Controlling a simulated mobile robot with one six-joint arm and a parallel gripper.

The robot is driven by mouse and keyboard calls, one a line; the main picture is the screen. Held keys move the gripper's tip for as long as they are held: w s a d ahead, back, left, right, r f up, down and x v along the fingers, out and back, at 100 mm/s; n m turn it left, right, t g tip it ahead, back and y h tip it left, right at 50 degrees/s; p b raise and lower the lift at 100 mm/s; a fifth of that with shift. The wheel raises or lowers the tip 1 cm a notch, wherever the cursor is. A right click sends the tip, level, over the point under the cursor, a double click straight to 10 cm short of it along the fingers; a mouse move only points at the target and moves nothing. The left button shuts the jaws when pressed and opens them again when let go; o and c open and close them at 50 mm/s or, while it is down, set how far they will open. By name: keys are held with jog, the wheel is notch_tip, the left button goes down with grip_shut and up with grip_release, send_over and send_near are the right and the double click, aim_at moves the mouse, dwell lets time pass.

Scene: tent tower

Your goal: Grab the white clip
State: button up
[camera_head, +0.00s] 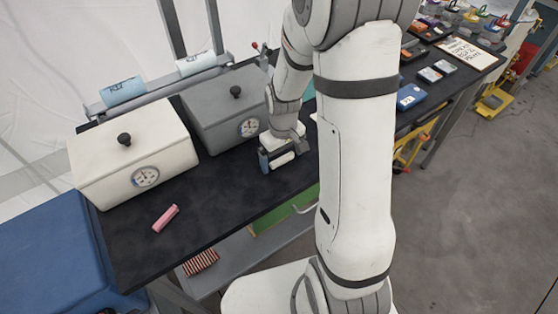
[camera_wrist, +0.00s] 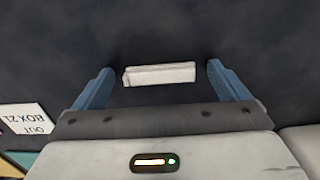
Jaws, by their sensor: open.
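The white clip (camera_wrist: 160,74) lies on the dark tabletop in the wrist view, a small oblong set crosswise. It also shows under my gripper in the head view (camera_head: 283,159). My gripper (camera_wrist: 160,70) is open, with one blue finger on each side of the clip. I cannot tell how far the fingertips are above the table.
A pink clip (camera_head: 166,217) lies at the table's front left. A white box (camera_head: 130,150) and a grey box (camera_head: 226,112), each with a knob and dial, stand behind. A blue case (camera_head: 410,97) sits right of my arm. A white "BOX 21 OUT" label (camera_wrist: 25,118) lies at left.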

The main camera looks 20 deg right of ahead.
jog(key=c, duration=1)
jog(key=shift+c, duration=0.2)
jog(key=shift+r, duration=0.15)
